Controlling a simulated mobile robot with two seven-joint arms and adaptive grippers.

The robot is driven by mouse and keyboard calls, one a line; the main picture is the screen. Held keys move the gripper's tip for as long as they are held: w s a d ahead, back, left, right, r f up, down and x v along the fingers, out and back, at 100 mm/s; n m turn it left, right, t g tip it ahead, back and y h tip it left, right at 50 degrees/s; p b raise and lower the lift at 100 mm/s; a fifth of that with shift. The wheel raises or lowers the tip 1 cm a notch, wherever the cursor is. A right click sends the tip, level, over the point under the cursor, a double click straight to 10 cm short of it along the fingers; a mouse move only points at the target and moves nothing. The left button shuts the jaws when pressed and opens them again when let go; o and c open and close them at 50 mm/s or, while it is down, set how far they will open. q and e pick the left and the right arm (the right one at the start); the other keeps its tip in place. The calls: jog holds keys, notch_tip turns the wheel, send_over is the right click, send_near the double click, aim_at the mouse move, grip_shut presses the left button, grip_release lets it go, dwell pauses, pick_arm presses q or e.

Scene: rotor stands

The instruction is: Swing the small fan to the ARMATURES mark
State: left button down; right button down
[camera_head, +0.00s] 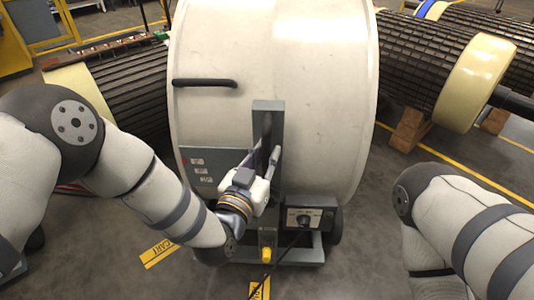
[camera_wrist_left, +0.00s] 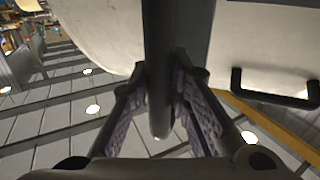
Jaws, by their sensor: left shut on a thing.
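The fan (camera_head: 310,60) is a big white drum on a grey wheeled frame, filling the middle of the head view. Its white side also shows in the left wrist view (camera_wrist_left: 265,45). My left gripper (camera_head: 265,172) is at the front of the drum, by the grey upright post. In the left wrist view my left gripper (camera_wrist_left: 163,105) is shut on a dark grey bar (camera_wrist_left: 160,70), with one finger on each side. My right gripper is out of view. A yellow floor label reading CART (camera_head: 158,252) lies at the front left. I cannot read an ARMATURES mark.
Dark ribbed rotors with cream bands stand behind the drum, left (camera_head: 125,90) and right (camera_head: 420,70), the right one on wooden blocks (camera_head: 408,130). A control box (camera_head: 306,217) and a black cable sit low on the cart.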

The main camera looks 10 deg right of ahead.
pick_arm(q)
jog(key=shift+s+d, duration=0.15)
jog(key=shift+d, duration=0.25)
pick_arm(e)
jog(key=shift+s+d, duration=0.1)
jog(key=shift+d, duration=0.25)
pick_arm(q)
jog(key=shift+s+d, duration=0.1)
jog(key=shift+d, duration=0.05)
jog(key=c, duration=1.5)
grip_release()
jog(key=shift+d, duration=0.1)
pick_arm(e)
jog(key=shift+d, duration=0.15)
pick_arm(q)
jog(key=v, duration=1.2)
